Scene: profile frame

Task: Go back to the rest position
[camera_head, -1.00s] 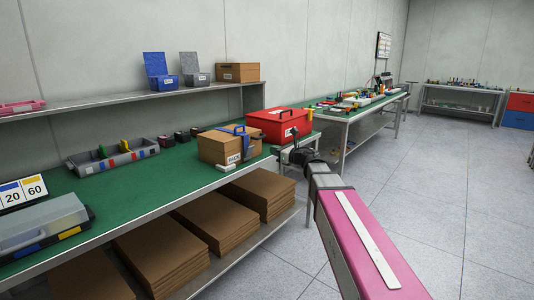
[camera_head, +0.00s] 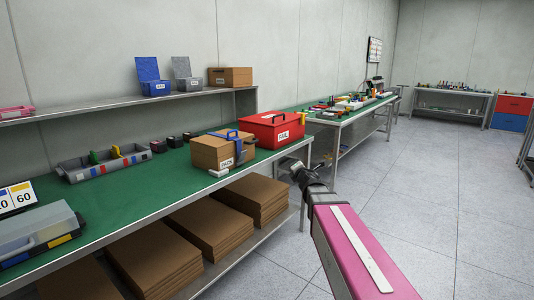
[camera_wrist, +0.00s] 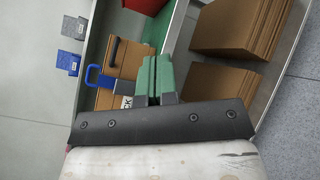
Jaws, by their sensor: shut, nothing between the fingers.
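My gripper (camera_head: 290,166) is at the end of my pink arm, just off the front edge of the green-topped workbench (camera_head: 110,203). It is right of the brown box and below the red FAIL box. In the wrist view its green fingers (camera_wrist: 155,76) are together, with nothing seen between them. The brown box (camera_head: 212,153) with a blue handle stands on the bench; it also shows behind the fingers in the wrist view (camera_wrist: 117,70). The red box (camera_head: 268,130) labelled FAIL stands behind it, to the right.
Stacked cardboard (camera_head: 205,230) fills the lower shelf. A grey parts tray (camera_head: 103,165) and a clear-lidded case (camera_head: 38,235) are on the bench. A second green table (camera_head: 340,113) with small items stands beyond. The floor (camera_head: 440,210) to the right is open.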

